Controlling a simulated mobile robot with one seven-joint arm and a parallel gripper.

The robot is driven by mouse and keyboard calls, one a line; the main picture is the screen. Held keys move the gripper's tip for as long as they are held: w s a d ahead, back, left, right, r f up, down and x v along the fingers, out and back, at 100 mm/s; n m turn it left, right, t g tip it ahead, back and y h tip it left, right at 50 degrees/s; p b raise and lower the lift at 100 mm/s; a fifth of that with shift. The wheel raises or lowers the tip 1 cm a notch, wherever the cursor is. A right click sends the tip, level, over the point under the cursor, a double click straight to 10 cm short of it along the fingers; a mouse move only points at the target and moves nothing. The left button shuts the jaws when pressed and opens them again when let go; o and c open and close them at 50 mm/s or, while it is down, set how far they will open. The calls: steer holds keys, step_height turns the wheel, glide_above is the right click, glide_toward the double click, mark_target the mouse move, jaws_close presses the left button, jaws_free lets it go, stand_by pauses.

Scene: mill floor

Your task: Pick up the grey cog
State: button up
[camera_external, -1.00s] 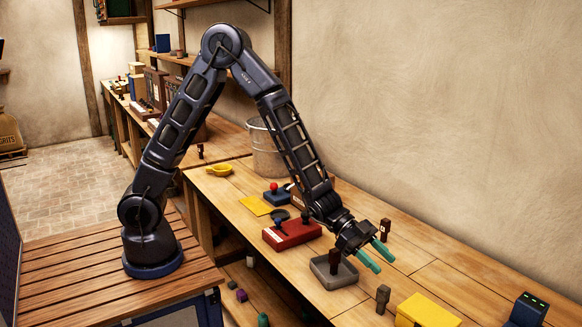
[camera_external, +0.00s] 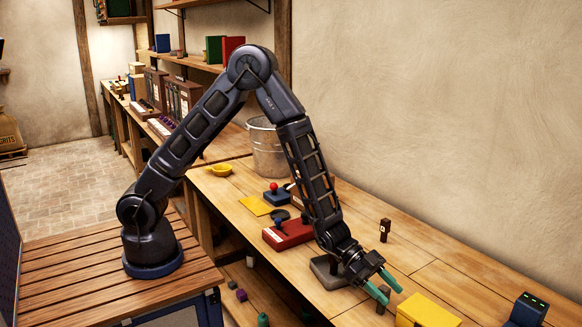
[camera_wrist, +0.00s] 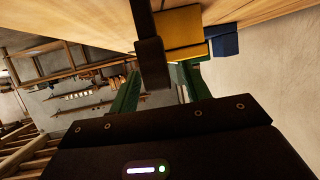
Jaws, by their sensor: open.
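No toothed outline that I can be sure is the grey cog shows. A small dark grey-brown upright piece (camera_external: 381,298) stands on the bench and may be it; my fingers partly cover it in the external view. In the wrist view a dark piece (camera_wrist: 153,62) with a narrower stem appears between my two green fingers. My gripper (camera_external: 393,298) is open and low over the bench, its fingers on either side of this piece. I cannot tell whether they touch it. A flat dark grey round thing (camera_external: 279,215) lies further back by the red box.
A yellow box (camera_external: 428,310) stands just right of my fingers, with a blue box (camera_external: 528,308) beyond. A grey tray (camera_external: 326,275) lies under my wrist. A brown post (camera_external: 385,230) stands behind. A red box (camera_external: 290,234) is to the left.

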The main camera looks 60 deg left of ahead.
steer(key=shift+w+d+f, duration=0.1)
steer(key=shift+d+f, duration=0.1)
steer(key=shift+d, duration=0.35)
steer(key=shift+c, duration=0.2)
jaws_close()
